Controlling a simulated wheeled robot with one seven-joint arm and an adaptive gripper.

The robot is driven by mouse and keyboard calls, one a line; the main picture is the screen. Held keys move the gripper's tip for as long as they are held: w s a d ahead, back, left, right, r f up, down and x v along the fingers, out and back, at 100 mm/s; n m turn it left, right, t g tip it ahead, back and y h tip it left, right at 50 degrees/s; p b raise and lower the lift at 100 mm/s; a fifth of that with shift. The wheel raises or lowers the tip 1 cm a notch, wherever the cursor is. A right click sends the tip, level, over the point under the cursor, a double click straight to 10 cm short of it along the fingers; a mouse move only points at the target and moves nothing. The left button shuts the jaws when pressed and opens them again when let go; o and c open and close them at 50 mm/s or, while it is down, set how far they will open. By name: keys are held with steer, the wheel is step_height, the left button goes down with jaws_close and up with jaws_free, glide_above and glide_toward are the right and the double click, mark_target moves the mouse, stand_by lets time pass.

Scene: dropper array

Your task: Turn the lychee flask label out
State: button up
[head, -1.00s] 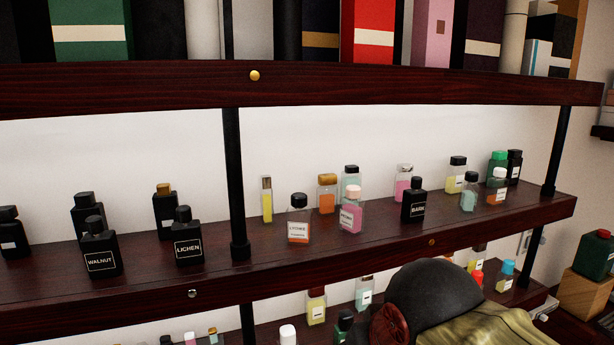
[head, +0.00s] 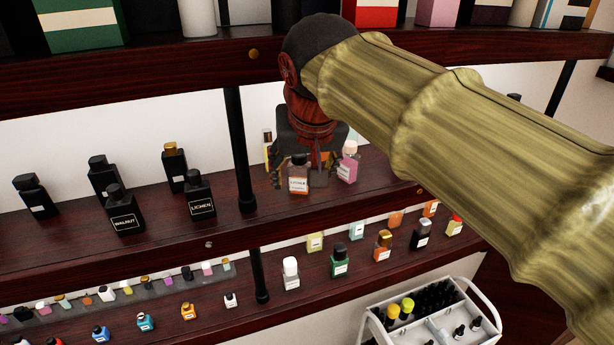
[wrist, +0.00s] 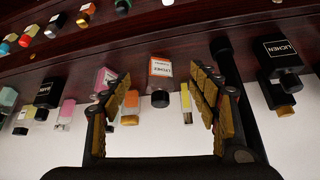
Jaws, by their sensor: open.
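The lychee flask (head: 298,184) is a small clear bottle with orange liquid and a pale label. It stands upright near the front of the middle shelf, and its label faces the head camera. My gripper (head: 302,172) is at the flask, open, with a finger on each side. In the wrist view, which shows the shelf upside down, the flask (wrist: 160,71) and its black cap lie between the spread fingers of my gripper (wrist: 160,78). Gaps show on both sides, and neither finger seems to touch it.
A pink bottle (head: 348,166) stands close on the right; a slim yellow bottle (wrist: 185,98) and an amber one (wrist: 130,105) stand behind. A black post (head: 240,150) and the black lichen bottle (head: 200,195) are left. The upper shelf (head: 180,62) is above. A white caddy (head: 375,325) stands below.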

mark_target(299, 174)
steer(key=w, duration=0.2)
steer(key=w+p, duration=0.1)
steer(key=w, duration=0.3)
steer(key=shift+w+a+p, duration=0.25)
steer(key=shift+w+p, duration=0.05)
steer(key=shift+w, duration=0.1)
steer(key=shift+w+f, duration=0.3)
steer(key=shift+f, duration=0.2)
steer(key=shift+c, duration=0.2)
steer(key=c, duration=1.4)
